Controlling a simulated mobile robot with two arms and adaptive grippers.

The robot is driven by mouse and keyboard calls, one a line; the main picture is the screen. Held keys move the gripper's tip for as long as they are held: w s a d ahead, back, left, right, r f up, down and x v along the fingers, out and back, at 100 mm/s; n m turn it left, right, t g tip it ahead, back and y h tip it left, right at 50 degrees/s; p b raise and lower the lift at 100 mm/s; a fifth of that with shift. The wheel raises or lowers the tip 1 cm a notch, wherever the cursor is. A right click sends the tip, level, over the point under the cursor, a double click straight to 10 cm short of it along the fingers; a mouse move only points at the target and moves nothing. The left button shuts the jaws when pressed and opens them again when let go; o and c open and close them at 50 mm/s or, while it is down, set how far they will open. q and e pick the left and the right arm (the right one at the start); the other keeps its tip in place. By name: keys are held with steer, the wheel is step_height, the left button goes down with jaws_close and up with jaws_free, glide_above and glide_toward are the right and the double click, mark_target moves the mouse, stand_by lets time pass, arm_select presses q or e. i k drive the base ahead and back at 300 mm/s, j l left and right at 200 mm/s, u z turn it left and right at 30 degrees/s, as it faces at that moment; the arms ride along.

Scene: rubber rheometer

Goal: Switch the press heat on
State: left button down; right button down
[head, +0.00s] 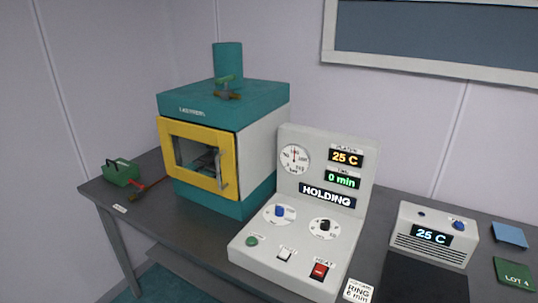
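The press (240,160) is a teal and white box with a yellow-framed door that looks closed, standing on the grey table. The control console (262,235) stands to its right. The red heat switch (319,271), labelled HEAT, is at the console's front right; whether it is lit I cannot tell. The upper display (345,157) reads 25 C, the one below (341,180) reads 0 min, and a third (327,195) reads HOLDING. Neither of my grippers is in view.
A white switch (285,255), a green button (252,241) and two knobs share the console's sloped face. A grey unit (436,252) showing 25 C stands to the right, behind a black mat (420,284). A green tool (121,172) lies at the table's left end.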

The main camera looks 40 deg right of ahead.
mark_target(319, 270)
steer(key=z, duration=1.6)
steer(key=i+j, duration=0.1)
steer(key=i+z, duration=0.05)
steer(key=i, duration=0.05)
